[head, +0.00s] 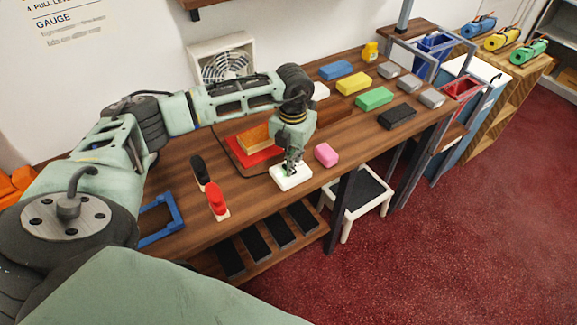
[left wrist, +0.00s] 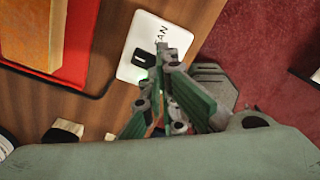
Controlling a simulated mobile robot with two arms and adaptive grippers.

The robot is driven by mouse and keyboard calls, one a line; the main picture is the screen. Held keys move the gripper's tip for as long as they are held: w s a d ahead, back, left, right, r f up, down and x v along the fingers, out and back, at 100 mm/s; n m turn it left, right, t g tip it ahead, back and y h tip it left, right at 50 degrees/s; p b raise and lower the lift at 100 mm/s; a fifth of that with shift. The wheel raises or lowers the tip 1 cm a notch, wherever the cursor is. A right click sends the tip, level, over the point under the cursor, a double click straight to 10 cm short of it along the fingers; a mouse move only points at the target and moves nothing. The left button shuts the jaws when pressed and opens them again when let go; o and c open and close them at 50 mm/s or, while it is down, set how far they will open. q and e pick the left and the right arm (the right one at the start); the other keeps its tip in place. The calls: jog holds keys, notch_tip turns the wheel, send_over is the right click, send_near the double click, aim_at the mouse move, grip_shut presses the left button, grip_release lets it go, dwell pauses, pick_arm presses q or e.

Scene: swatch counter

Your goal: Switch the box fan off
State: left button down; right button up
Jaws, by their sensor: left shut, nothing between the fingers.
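The white box fan (head: 224,66) stands against the wall at the back. A white switch box (head: 289,180) lies near the table's front edge. In the left wrist view the switch box (left wrist: 138,29) shows a black rocker (left wrist: 142,57), a small green light and a label, partly covered, ending in "AN". My left gripper (head: 291,167) points down over the switch box, shut and empty. In the left wrist view its fingers (left wrist: 165,62) are beside the rocker and hide part of the box; I cannot tell whether they touch. My right gripper is not in view.
A pink block (head: 326,154) lies just right of the switch box. A red and a black upright-handled item (head: 217,201) stand to the left. A red and orange stack (head: 252,143) lies behind. A black cord (left wrist: 62,84) runs to the switch box.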

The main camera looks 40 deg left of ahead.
pick_arm(q)
jog(key=shift+f+b, duration=0.75)
jog(key=shift+f, duration=0.3)
jog(key=shift+r, duration=0.1)
dwell(0.3)
jog(key=shift+r+p, duration=2.25)
jog(key=shift+r, duration=1.2)
